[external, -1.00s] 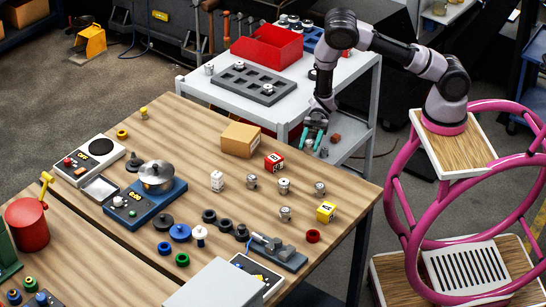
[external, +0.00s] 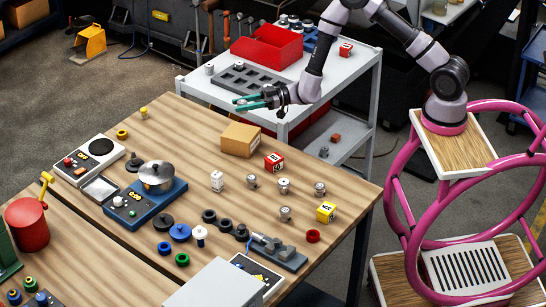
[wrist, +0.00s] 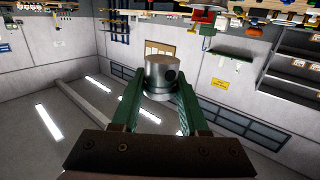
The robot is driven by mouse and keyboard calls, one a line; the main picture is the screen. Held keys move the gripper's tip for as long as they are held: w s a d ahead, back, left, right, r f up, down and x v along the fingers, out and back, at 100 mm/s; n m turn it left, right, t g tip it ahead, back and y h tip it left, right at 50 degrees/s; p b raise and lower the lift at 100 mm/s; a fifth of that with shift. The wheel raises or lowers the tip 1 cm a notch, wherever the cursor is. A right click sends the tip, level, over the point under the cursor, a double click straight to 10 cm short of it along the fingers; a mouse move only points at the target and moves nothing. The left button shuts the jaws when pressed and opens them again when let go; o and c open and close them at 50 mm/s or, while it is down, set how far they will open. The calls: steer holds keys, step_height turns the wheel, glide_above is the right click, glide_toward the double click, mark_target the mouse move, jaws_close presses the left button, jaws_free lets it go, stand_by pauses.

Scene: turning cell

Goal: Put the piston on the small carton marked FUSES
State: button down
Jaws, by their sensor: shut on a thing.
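My gripper (external: 250,102) is shut on a silver piston (wrist: 160,75), seen between the green fingers in the wrist view. In the external view the gripper points left, in the air near the front edge of the grey cart. The held piston is hard to make out there. A brown carton (external: 240,139) stands on the wooden table, below the gripper in the picture. Small red (external: 274,162), yellow (external: 326,212) and white (external: 217,181) boxes stand nearby. Their labels are too small to read, so I cannot tell which says FUSES.
Several other pistons (external: 284,186) stand on the table (external: 190,115). The cart (external: 340,80) carries a red bin (external: 267,47) and a grey pocketed tray (external: 240,85). A scale with a metal pot (external: 157,173) stands left. The table's back left part is mostly clear.

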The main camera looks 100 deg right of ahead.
mark_target(241, 132)
steer(key=shift+w+d+r+m+h, duration=0.2)
steer(key=shift+w+d+m+h, duration=0.15)
steer(key=shift+d, duration=0.2)
steer(key=shift+d+f+h, duration=0.2)
steer(key=shift+f+h, duration=0.05)
step_height(241, 132, down, 9)
steer(key=shift+f, duration=0.1)
steer(key=shift+c, duration=2.1)
jaws_free()
steer(key=shift+f, duration=0.1)
